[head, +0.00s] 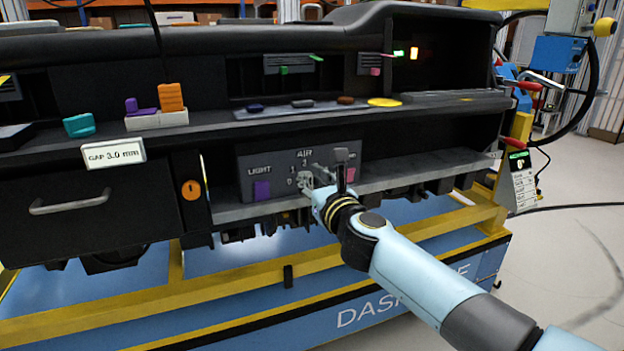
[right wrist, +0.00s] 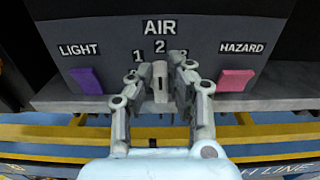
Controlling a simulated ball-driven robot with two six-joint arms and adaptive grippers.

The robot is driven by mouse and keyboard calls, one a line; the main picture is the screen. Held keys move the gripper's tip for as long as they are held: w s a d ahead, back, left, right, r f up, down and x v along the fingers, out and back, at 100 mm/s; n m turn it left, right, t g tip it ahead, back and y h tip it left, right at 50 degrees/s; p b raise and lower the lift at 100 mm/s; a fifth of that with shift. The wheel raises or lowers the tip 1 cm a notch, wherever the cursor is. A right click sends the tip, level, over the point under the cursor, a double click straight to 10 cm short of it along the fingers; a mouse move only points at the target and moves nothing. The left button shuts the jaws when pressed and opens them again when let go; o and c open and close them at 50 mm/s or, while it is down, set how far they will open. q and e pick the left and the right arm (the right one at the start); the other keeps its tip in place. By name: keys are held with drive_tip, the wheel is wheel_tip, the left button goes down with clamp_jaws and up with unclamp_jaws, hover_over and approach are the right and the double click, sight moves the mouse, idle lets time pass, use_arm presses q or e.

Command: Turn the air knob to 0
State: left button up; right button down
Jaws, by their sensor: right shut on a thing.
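The grey air knob (right wrist: 160,82) sits on the dark panel (right wrist: 205,35) below the word AIR. In the right wrist view it looks upright, below the figure 2. My right gripper (head: 322,170) is shut on the knob, one finger on each side, as the right wrist view (right wrist: 164,78) also shows. In the head view the fingers partly cover the knob. My left gripper is not in view.
A purple light switch (right wrist: 86,80) is left of the knob and a pink hazard switch (right wrist: 235,80) right of it. A grey ledge (head: 400,178) runs below the panel. Above is a shelf with small coloured parts and a yellow disc (head: 384,102).

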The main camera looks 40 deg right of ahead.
drive_tip(key=n, duration=0.1)
drive_tip(key=n+p, duration=0.1)
drive_tip(key=n, duration=0.1)
drive_tip(key=shift+a, duration=0.25)
drive_tip(key=shift+w+a+f+n+p, duration=0.1)
drive_tip(key=shift+a+f+n+p, duration=0.4)
drive_tip(key=shift+n, duration=1.95)
drive_tip(key=shift+d+f+n+p, duration=0.15)
drive_tip(key=shift+n+p, duration=0.8)
drive_tip(key=shift+n, duration=1.45)
drive_tip(key=shift+w+a+f+n+p, duration=0.1)
drive_tip(key=shift+a+f+n+p, duration=0.45)
drive_tip(key=shift+n, duration=1.9)
drive_tip(key=shift+d+r, duration=0.15)
drive_tip(key=shift+d, duration=0.1)
drive_tip(key=c, duration=1.3)
unclamp_jaws()
drive_tip(key=shift+r, duration=0.1)
